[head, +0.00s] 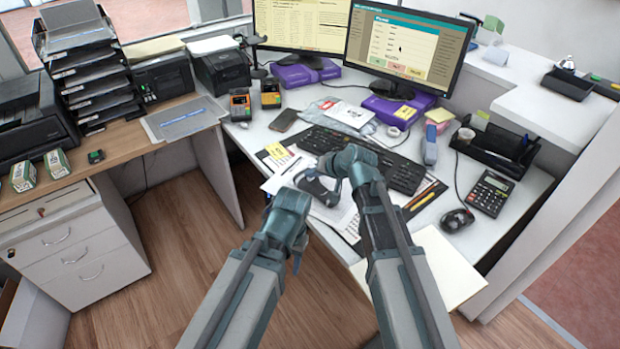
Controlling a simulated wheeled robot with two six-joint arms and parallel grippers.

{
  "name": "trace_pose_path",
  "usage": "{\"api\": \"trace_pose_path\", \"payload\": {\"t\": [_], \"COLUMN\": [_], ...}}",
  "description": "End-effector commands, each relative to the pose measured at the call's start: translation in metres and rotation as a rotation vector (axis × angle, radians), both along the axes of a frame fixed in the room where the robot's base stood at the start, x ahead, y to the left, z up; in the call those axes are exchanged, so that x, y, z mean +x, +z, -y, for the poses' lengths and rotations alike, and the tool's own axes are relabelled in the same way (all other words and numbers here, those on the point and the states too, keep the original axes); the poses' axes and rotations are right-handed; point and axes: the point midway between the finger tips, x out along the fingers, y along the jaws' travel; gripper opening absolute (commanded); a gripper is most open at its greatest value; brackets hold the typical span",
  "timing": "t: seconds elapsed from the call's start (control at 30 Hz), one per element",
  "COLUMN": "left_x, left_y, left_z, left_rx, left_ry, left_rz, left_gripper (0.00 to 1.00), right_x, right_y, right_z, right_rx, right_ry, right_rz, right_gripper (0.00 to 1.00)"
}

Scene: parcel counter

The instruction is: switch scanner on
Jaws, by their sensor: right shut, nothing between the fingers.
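I cannot tell for sure which device is the scanner. A black device on a stand (256,56), possibly a hand-held scanner, stands left of the left monitor, well beyond both grippers. No switch can be made out at this size.
The keyboard (403,175), mouse (457,220), calculator (490,193) and black organiser (497,151) crowd the right side. Two card terminals (240,104) (271,93) stand behind the phone (285,120).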

Motion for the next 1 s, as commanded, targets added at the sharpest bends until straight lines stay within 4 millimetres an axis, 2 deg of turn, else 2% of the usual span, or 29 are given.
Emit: {"api": "trace_pose_path", "payload": {"t": [0.23, 0.53, 1.0], "left_x": [0.000, 0.000, 0.000], "left_y": [0.002, 0.018, 0.023], "left_z": [0.000, 0.000, 0.000], "left_rx": [0.000, 0.000, 0.000], "left_ry": [0.000, 0.000, 0.000], "left_rz": [0.000, 0.000, 0.000], "left_gripper": [0.50, 0.50, 0.50], "right_x": [0.000, 0.000, 0.000], "right_y": [0.002, 0.018, 0.023], "right_z": [0.000, 0.000, 0.000], "right_rx": [0.000, 0.000, 0.000], "right_ry": [0.000, 0.000, 0.000], "right_rz": [0.000, 0.000, 0.000], "right_gripper": [0.00, 0.00, 0.00]}}
